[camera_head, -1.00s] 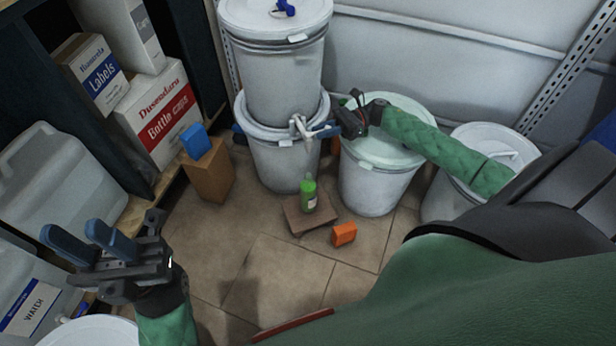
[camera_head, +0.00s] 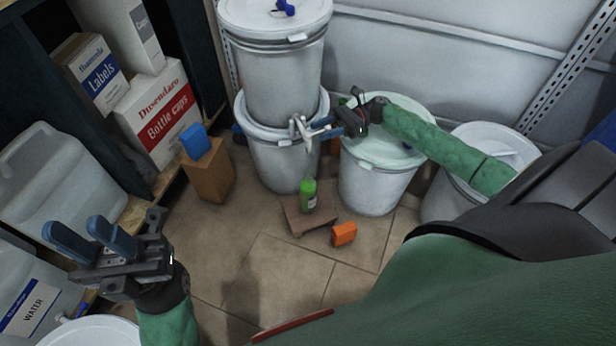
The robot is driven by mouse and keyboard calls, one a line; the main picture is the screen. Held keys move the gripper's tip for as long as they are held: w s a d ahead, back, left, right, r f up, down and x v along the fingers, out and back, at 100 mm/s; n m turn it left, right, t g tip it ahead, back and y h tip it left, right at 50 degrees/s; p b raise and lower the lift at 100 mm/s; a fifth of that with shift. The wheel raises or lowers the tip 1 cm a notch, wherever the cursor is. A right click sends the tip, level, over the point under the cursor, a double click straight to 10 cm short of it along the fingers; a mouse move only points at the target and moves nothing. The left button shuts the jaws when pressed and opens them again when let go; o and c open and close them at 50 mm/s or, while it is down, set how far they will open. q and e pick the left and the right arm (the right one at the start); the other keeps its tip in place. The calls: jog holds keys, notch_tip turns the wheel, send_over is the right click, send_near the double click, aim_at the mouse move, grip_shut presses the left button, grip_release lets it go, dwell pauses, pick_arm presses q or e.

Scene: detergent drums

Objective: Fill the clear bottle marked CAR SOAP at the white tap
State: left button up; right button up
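The white tap (camera_head: 297,128) sits on the front of the lower white drum (camera_head: 283,160) of a stack. A small bottle (camera_head: 308,194), showing bright green with a pale label, stands upright below the tap on a flat brown block (camera_head: 299,222). The label's words are too small to read. My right gripper (camera_head: 322,130) is at the tap's right side, its blue fingers close to the white handle. Whether they are shut on it, I cannot tell. My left gripper (camera_head: 90,241) is open and empty at the lower left, far from the bottle, its two blue fingers apart.
An orange block (camera_head: 344,234) lies on the tiles right of the bottle. A cardboard box (camera_head: 208,172) with a blue block (camera_head: 195,141) on top stands left. A lidded drum (camera_head: 375,180) stands beneath my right arm. Shelves with boxes and water containers line the left. The middle floor is clear.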

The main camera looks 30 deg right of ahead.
jog(key=shift+w+a+f+b, duration=0.1)
jog(key=shift+w+b, duration=0.05)
jog(key=shift+b, duration=0.25)
jog(key=shift+o, duration=0.2)
jog(key=o, duration=0.3)
jog(key=shift+o, duration=0.2)
jog(key=d+b, duration=0.2)
jog(key=d, duration=0.2)
jog(key=shift+d, duration=0.3)
dwell(0.6)
